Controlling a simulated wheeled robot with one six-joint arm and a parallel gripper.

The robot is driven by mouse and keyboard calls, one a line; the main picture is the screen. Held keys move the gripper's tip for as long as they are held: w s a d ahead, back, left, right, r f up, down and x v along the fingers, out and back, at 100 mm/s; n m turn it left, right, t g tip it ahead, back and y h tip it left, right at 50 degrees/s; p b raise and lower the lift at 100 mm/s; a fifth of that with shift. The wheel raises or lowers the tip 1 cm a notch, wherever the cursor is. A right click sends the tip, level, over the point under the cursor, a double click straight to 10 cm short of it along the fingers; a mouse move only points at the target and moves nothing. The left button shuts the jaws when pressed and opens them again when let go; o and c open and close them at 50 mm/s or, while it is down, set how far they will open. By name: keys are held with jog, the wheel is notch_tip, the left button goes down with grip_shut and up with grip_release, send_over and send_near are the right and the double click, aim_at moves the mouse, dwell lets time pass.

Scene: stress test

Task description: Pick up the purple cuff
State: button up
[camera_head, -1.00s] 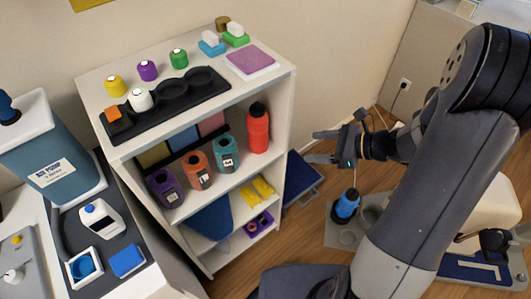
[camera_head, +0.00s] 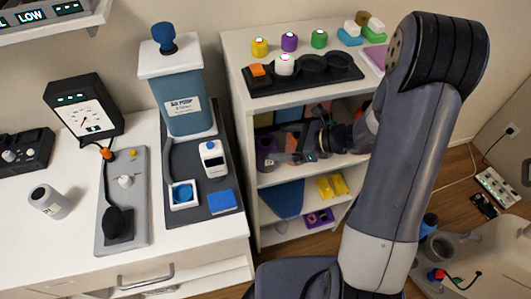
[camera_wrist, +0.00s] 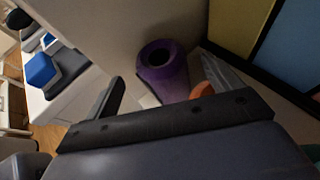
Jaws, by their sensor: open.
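The purple cuff (camera_head: 265,147) stands at the left end of the shelf unit's upper compartment, close to the side wall. In the wrist view the purple cuff (camera_wrist: 172,78) shows as an upright cylinder with a dark round opening on top. My gripper (camera_head: 284,157) reaches into this compartment from the right, with its fingers pointing left toward the cuff. In the wrist view my gripper (camera_wrist: 165,88) is open, with one finger on each side of the cuff's direction. Nothing is held. The cuff's lower part is hidden behind the gripper body.
An orange piece (camera_wrist: 203,90) is close beside the right finger. Yellow and blue panels (camera_wrist: 238,25) stand at the compartment's back. The shelf unit (camera_head: 238,92) carries coloured knobs and a black rack on top. Yellow pieces (camera_head: 333,187) and a purple holder (camera_head: 319,217) lie on the lower shelf.

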aim_at(261, 143)
jog(key=shift+x, duration=1.8)
jog(key=shift+c, duration=0.6)
jog(key=shift+r, duration=0.1)
jog(key=c, duration=1.3)
